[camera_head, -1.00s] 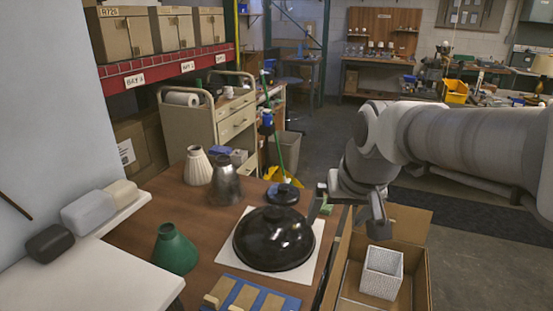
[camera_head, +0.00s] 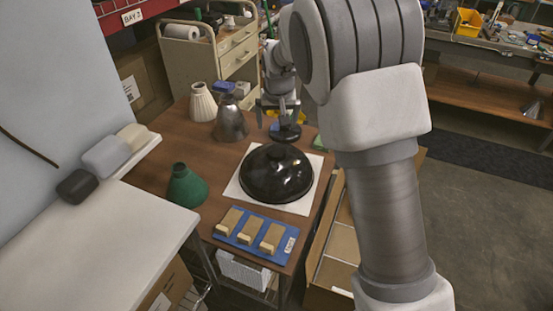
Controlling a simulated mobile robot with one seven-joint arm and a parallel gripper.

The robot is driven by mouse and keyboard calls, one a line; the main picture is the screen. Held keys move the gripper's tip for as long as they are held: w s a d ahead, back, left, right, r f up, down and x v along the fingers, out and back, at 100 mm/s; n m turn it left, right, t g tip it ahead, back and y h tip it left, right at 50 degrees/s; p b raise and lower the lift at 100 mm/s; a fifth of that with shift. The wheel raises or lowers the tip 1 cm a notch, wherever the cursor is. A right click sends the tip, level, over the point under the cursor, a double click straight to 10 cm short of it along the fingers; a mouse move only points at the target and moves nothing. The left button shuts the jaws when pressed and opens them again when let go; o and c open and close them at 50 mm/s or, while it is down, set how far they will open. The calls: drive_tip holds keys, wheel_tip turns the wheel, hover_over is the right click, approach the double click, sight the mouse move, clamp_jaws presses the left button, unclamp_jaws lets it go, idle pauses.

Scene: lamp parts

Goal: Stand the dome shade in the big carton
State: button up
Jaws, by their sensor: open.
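The black, glossy dome shade (camera_head: 277,172) sits dome-up on a white square sheet (camera_head: 304,205) on the brown table. My gripper (camera_head: 278,112) is open and empty. It points down behind the dome, near the table's far edge and close to a dark round base (camera_head: 285,134). The gripper appears apart from the dome. The big carton (camera_head: 338,236) stands open at the table's right side. My arm hides much of the carton and its inside.
A grey metal shade (camera_head: 230,122), a cream ribbed shade (camera_head: 202,104) and a green shade (camera_head: 186,188) stand on the table. A blue rack (camera_head: 240,237) with tan blocks lies in front of the dome. A white counter (camera_head: 95,240) is at left, a drawer cart (camera_head: 237,50) behind.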

hover_over(277, 151)
drive_tip(key=s, duration=0.2)
drive_tip(key=f, duration=1.1)
drive_tip(key=shift+s+a+f, duration=0.2)
drive_tip(key=shift+d+x, duration=0.1)
drive_tip(key=shift+x, duration=1.25)
drive_tip(key=shift+d+x, duration=0.15)
drive_tip(key=shift+x, duration=1.2)
drive_tip(key=shift+s, duration=0.15)
drive_tip(key=c, duration=1.6)
drive_tip(key=shift+r, duration=0.1)
